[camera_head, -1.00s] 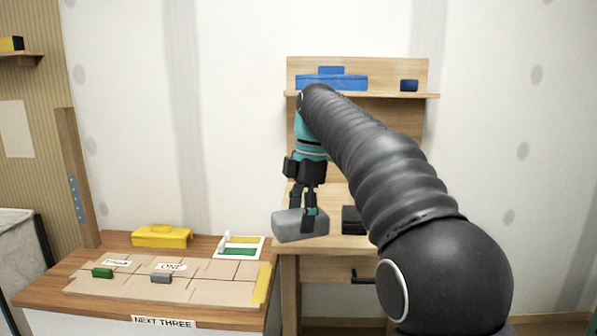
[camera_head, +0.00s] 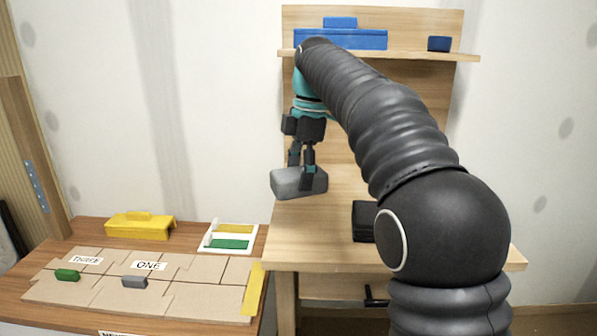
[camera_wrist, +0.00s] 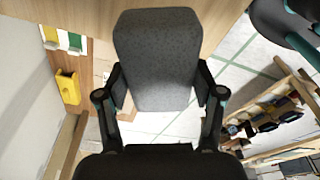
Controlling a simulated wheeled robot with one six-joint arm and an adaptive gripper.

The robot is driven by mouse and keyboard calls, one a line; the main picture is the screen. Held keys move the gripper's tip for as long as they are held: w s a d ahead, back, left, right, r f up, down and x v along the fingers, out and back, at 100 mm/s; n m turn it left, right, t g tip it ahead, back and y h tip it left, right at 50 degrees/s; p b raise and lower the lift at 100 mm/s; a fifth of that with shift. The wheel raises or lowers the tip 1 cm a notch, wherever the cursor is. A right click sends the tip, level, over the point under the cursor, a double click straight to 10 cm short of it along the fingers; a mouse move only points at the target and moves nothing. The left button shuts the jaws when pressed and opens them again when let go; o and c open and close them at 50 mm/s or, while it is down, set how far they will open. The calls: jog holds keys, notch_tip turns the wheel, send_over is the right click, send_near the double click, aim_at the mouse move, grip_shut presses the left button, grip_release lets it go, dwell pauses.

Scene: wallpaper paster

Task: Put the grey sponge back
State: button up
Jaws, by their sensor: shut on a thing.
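The grey sponge (camera_head: 299,182) is a rounded block held in my gripper (camera_head: 301,168). My gripper points down, with one finger on each side of the sponge. In the head view the sponge shows in front of the left part of the wooden desk (camera_head: 290,225); I cannot tell whether it touches the desk top. In the wrist view the sponge (camera_wrist: 157,60) fills the middle between the two fingers (camera_wrist: 158,100), which press on its sides.
A black block (camera_head: 363,220) sits on the desk right of the sponge. Above is a shelf (camera_head: 410,54) with a blue box (camera_head: 350,40) and a small blue block (camera_head: 439,44). The lower left table holds a yellow box (camera_head: 140,228), a white tray (camera_head: 209,240) and labelled boards (camera_head: 190,297).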

jog(key=shift+r, duration=0.2)
jog(key=shift+f+b, duration=2.45)
jog(key=shift+f, duration=1.4)
jog(key=shift+f+b, duration=0.4)
jog(key=shift+f, duration=0.3)
jog(key=o, duration=1.3)
jog(key=shift+c, duration=0.2)
jog(key=shift+r, duration=0.1)
jog(key=shift+w+d+r, duration=0.1)
jog(key=shift+d+r, duration=0.1)
jog(key=shift+r, duration=1)
jog(key=shift+w+d+r, duration=0.1)
jog(key=shift+d+r, duration=0.05)
jog(key=shift+r, duration=1.05)
jog(key=shift+d+r, duration=0.2)
jog(key=shift+r, duration=1)
